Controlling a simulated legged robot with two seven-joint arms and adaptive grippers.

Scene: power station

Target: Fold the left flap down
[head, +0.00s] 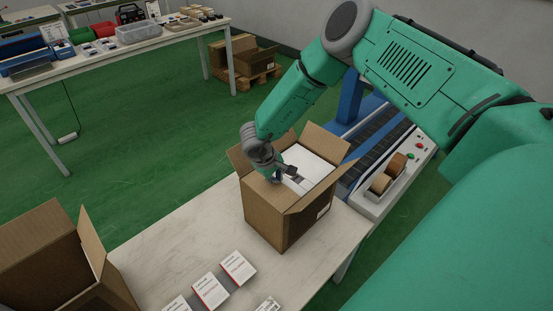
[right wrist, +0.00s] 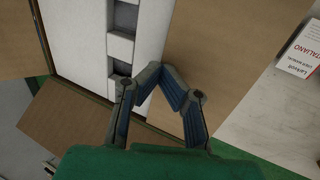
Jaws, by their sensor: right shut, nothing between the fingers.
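An open cardboard box (head: 270,215) stands on the table with its flaps standing up or splayed outward. Its left flap (head: 239,160) leans outward on the left side. White contents (head: 310,165) fill the box and also show in the right wrist view (right wrist: 75,40). My right gripper (head: 284,174) is shut and empty, low over the left part of the opening. In the right wrist view its fingertips (right wrist: 160,70) meet in front of a broad cardboard panel (right wrist: 225,50). Another flap (right wrist: 70,120) shows at lower left; I cannot tell which one. My left gripper is out of view.
Another open cardboard box (head: 45,255) stands at the table's left end. Several white-and-red packages (head: 238,267) lie at the front. A conveyor machine (head: 375,150) with tape rolls adjoins on the right. The tabletop (head: 180,220) left of the box is clear.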

